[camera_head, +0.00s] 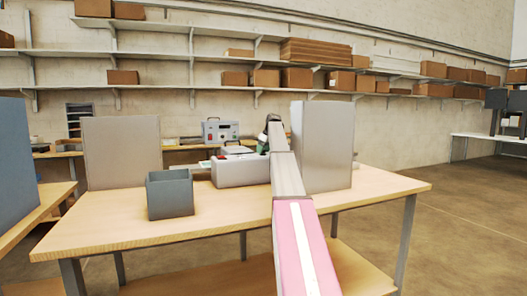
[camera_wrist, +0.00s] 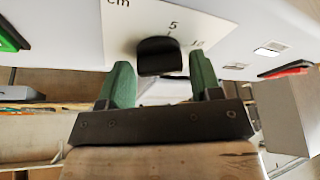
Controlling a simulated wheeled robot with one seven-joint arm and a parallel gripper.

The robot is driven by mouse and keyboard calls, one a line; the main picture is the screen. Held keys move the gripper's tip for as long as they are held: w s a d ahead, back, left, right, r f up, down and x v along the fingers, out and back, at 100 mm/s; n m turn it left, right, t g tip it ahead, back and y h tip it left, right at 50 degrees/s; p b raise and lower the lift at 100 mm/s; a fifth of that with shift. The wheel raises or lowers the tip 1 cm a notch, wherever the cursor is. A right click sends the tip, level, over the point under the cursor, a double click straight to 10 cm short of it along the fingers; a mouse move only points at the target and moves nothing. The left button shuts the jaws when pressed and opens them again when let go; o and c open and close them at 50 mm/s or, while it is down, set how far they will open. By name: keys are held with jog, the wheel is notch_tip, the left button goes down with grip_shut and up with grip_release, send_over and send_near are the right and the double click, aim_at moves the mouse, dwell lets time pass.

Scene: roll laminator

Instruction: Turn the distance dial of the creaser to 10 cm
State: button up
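The creaser's distance dial (camera_wrist: 158,52) is a black knob on a white plate (camera_wrist: 120,25) printed with "cm", a "5" above the knob and a partly legible number to its right. The knob's pointer cannot be made out. My gripper (camera_wrist: 160,68) is open, with one green finger to the left and one to the right of the knob. I cannot tell whether either finger touches it. In the head view, my arm reaches over the table to a grey machine (camera_head: 236,171), and my gripper (camera_head: 264,136) shows small at its far side, partly hidden.
An open grey bin (camera_head: 170,195) stands on the wooden table (camera_head: 110,222). Upright grey panels stand at the left (camera_head: 120,152) and right (camera_head: 325,148). In the wrist view, a green part (camera_wrist: 10,38) and a red part (camera_wrist: 288,68) lie to either side.

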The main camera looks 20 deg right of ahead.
jog(key=shift+o, duration=0.6)
jog(key=shift+r, duration=0.1)
jog(key=v, duration=1)
jog(key=shift+s+r, duration=0.2)
jog(key=shift+r, duration=0.05)
jog(key=shift+d, duration=0.1)
